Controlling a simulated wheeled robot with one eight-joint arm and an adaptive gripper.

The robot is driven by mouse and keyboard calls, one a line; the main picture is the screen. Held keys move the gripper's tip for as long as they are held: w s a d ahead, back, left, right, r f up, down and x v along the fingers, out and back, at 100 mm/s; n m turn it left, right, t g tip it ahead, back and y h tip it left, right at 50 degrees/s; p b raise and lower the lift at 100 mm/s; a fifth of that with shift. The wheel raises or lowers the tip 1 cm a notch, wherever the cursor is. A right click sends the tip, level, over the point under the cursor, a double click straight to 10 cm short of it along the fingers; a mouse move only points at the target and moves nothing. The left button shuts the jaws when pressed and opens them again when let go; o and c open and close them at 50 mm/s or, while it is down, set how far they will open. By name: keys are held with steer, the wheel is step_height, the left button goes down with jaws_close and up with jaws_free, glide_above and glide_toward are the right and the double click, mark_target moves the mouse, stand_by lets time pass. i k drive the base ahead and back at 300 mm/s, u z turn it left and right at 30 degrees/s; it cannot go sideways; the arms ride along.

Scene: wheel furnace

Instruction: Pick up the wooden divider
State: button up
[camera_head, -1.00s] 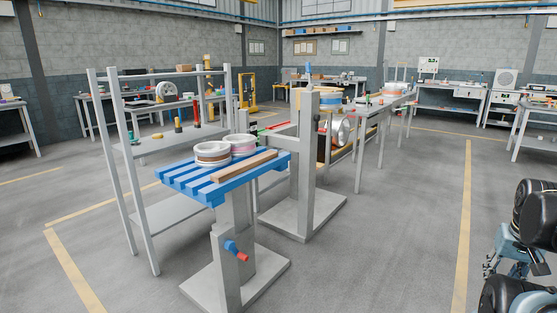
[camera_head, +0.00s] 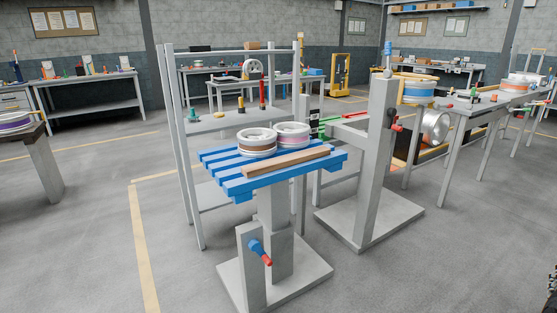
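The wooden divider (camera_head: 276,161), a long brown bar, lies flat along the front of the blue slatted platform (camera_head: 240,186). The platform sits on a grey pedestal near the middle of the head view. Two wheels rest on the platform behind the bar: a white and brown one (camera_head: 257,146) and a white and pink one (camera_head: 292,137). My gripper cannot be made out in the head view; only a small dark part shows at the right edge.
A grey post on a floor plate (camera_head: 375,230) stands right of the pedestal. A grey shelf frame (camera_head: 180,150) stands behind it to the left. A red and blue handle (camera_head: 260,252) sticks out of the pedestal. The floor in front is clear.

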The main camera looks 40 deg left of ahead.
mark_target(249, 172)
steer(key=u, duration=0.7)
steer(key=i, duration=1)
steer(key=u, duration=0.75)
